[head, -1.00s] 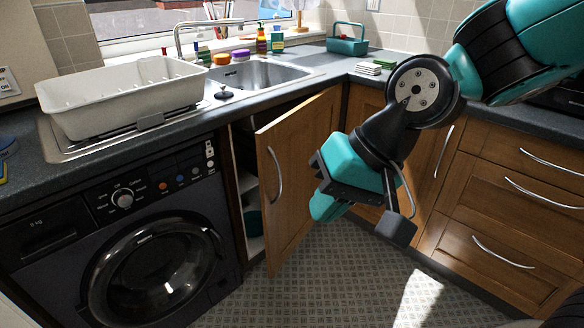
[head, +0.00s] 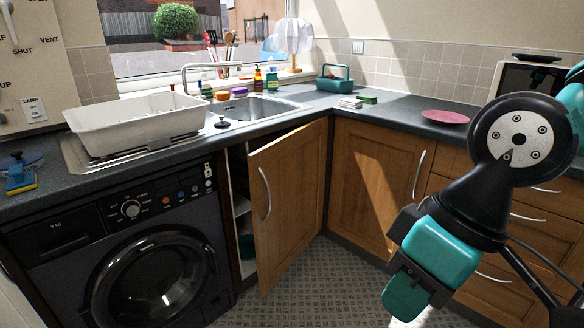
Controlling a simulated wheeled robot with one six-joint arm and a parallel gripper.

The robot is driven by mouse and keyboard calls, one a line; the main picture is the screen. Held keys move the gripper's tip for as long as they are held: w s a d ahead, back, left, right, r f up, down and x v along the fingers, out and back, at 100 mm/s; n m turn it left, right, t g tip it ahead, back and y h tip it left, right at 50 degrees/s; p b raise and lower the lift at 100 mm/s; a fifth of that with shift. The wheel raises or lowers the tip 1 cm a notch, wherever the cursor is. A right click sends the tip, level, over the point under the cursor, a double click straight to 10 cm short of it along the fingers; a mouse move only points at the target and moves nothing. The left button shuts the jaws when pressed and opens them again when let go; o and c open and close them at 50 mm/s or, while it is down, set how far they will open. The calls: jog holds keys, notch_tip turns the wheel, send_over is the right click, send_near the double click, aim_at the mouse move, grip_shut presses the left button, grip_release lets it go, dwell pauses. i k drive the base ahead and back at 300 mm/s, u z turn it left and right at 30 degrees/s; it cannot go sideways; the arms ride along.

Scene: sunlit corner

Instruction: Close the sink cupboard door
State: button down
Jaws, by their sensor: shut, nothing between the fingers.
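The sink cupboard door (head: 290,200) is a wooden panel with a curved metal handle (head: 264,193). It stands ajar in the corner under the sink (head: 243,108), swung out from its left side. A dark gap with shelves and a teal item (head: 246,246) shows to its left. My gripper (head: 405,298) is teal and black, shut and empty, pointing down. In the picture it is to the right of the door, in front of the neighbouring cupboard, and does not touch the door. The far side of the door is hidden.
A black washing machine (head: 125,240) stands left of the opening. A closed wooden cupboard (head: 370,185) and drawers (head: 515,215) are to the right. The tiled floor (head: 335,285) before the door is clear. A white dish rack (head: 135,122) sits on the counter.

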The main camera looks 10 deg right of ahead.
aim_at(287, 175)
jog(key=z, duration=0.4)
jog(key=i, duration=1.4)
jog(key=u, duration=0.5)
